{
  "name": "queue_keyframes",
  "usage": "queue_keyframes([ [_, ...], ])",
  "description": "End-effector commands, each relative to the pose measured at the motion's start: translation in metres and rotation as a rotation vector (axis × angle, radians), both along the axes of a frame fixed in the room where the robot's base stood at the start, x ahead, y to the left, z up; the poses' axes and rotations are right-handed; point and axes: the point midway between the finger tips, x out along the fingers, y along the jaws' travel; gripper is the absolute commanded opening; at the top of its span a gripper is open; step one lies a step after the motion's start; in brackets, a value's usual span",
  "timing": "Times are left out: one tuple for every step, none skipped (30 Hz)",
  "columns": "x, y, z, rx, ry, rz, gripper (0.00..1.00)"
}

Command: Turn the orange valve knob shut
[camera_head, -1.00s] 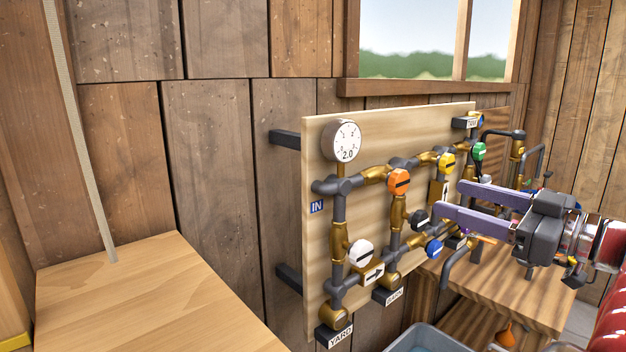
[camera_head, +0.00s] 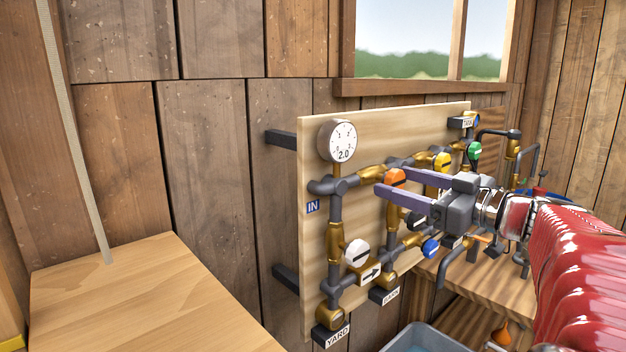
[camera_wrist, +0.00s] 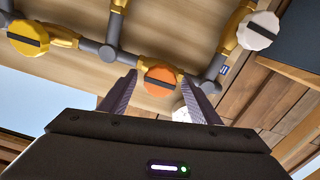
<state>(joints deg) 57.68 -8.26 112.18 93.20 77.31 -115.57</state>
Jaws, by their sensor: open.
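The orange valve knob (camera_head: 395,176) sits on a brass valve on the pipe board and is partly hidden behind my fingers in the head view. In the wrist view the orange knob (camera_wrist: 160,77) shows its face with a dark bar lying nearly crosswise. My gripper (camera_head: 391,182) is open, its two purple fingers reaching left to the knob. In the wrist view my gripper (camera_wrist: 158,80) has one fingertip on each side of the knob, with nothing clamped between them. I cannot tell whether either finger touches it.
A white knob (camera_head: 357,252), a yellow knob (camera_head: 442,162), a blue knob (camera_head: 430,248) and a green knob (camera_head: 474,151) sit close by on the pipes. A gauge (camera_head: 342,141) stands above left. A wooden surface (camera_head: 140,300) lies at lower left.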

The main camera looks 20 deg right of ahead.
Motion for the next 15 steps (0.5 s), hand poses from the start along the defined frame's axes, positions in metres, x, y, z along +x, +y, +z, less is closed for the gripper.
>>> queue_keyframes([
  [0.0048,0.0023,0.0000,0.000,0.000,0.002,0.57],
  [0.0068,0.0032,0.0000,0.000,0.001,0.003,0.57],
  [0.0090,0.0039,0.0000,0.000,0.000,0.002,0.57],
  [0.0104,0.0042,-0.0001,0.000,0.000,0.002,0.57],
  [0.0115,0.0044,-0.0001,0.000,0.000,0.001,0.57],
  [0.0127,0.0047,-0.0002,0.000,0.000,0.001,0.57],
  [0.0132,0.0049,-0.0002,0.000,0.000,0.001,0.57],
  [0.0135,0.0050,-0.0002,0.000,0.000,0.000,0.57],
  [0.0138,0.0051,-0.0002,0.000,0.000,0.000,0.57],
  [0.0138,0.0051,-0.0002,0.000,0.000,0.000,0.57],
  [0.0137,0.0051,-0.0002,0.000,0.000,0.000,0.57],
  [0.0137,0.0051,-0.0002,0.000,0.000,0.000,0.57],
  [0.0136,0.0050,-0.0002,0.001,0.000,0.000,0.57],
  [0.0136,0.0051,-0.0002,0.001,0.000,0.000,0.57],
  [0.0136,0.0051,-0.0002,0.001,0.001,0.001,0.56],
])
